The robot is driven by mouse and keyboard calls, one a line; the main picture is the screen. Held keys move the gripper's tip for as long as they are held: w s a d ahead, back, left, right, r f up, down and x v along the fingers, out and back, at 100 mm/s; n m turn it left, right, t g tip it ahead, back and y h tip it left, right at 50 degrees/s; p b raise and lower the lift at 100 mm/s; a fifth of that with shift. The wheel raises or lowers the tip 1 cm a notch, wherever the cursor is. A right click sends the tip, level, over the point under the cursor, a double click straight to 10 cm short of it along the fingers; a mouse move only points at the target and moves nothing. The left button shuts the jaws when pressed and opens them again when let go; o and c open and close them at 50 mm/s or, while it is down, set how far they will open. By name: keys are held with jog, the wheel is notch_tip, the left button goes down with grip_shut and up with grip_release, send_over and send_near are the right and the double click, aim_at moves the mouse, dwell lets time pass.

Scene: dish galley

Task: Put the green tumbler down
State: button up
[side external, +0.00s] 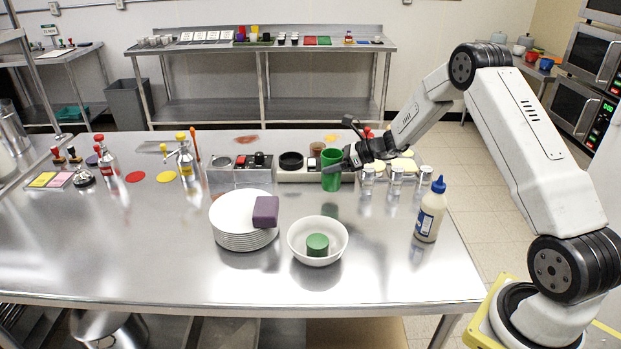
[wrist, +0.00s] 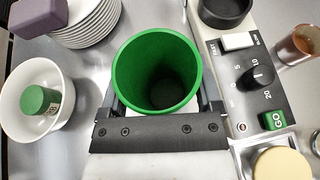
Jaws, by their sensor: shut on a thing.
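The green tumbler (side external: 331,171) is upright and open at the top, near the back of the steel table. My gripper (side external: 345,160) is shut on it from the right in the side view. In the wrist view the tumbler (wrist: 156,75) sits between the two fingers of my gripper (wrist: 157,105), and I see into it; its inside is dark and looks empty. Its base is partly out of sight, so I cannot tell whether it touches the tabletop.
A white bowl (side external: 296,243) holding a green cylinder (side external: 317,244) and a stack of white plates (side external: 237,237) with a purple block (side external: 265,211) stand in front. A control unit (wrist: 235,75) is close beside the tumbler. A glue-like bottle (side external: 430,212) stands right. The front left tabletop is clear.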

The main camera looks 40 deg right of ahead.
aim_at(331, 174)
jog(key=shift+w+f, duration=0.25)
jog(key=shift+f, duration=1.55)
jog(key=o, duration=1)
jog(key=shift+f, duration=0.15)
jog(key=shift+o, duration=0.2)
jog(key=shift+s+d+r, duration=0.15)
jog(key=shift+r, duration=0.1)
jog(key=v, duration=1.1)
jog(key=shift+s+d+r, duration=0.15)
jog(key=shift+s, duration=0.1)
